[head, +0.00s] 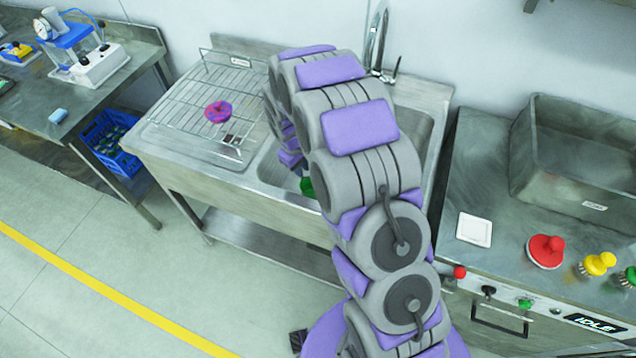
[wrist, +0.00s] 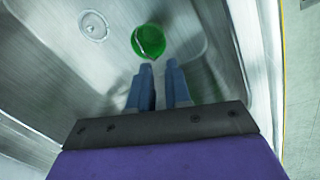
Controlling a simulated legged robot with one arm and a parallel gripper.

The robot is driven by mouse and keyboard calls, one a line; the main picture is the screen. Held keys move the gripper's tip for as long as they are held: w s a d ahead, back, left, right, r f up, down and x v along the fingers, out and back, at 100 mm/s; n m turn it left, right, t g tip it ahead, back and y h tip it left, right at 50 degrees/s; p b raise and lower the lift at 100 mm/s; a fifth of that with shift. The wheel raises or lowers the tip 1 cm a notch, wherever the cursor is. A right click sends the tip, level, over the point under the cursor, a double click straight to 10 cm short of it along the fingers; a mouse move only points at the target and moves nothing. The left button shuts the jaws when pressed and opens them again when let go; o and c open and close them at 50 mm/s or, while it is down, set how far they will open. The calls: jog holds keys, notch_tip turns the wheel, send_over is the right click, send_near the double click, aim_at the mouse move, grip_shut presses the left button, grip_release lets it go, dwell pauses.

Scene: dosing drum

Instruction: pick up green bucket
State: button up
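The green bucket (wrist: 149,41) sits in the sink basin (wrist: 205,40), seen from above in the wrist view, with a thin handle across it. In the head view only a small green part of it (head: 307,187) shows beside my arm. My gripper (wrist: 162,68) points into the basin with its two blue-grey fingers apart and nothing between them. The bucket lies just beyond the fingertips in the wrist view. Whether they touch it I cannot tell. In the head view my gripper is hidden behind my arm.
A drain (wrist: 93,25) is beside the bucket. A wire rack (head: 190,105) with a magenta item (head: 218,112) covers the sink's left side. A faucet (head: 378,45) stands behind. A counter on the right holds a metal tub (head: 575,160) and a red knob-like item (head: 546,251).

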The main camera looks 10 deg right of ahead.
aim_at(305, 193)
jog(key=f+b, duration=0.1)
jog(key=f, duration=0.5)
jog(key=w+f+b, duration=0.1)
jog(key=f+b, duration=0.1)
jog(key=f, duration=0.4)
jog(key=w+d+f+b, duration=0.1)
jog(key=f+b, duration=0.1)
jog(key=f, duration=0.4)
jog(key=shift+w+d, duration=0.1)
jog(key=shift+w, duration=0.1)
jog(key=shift+a, duration=0.5)
grip_shut()
jog(key=shift+d, duration=0.25)
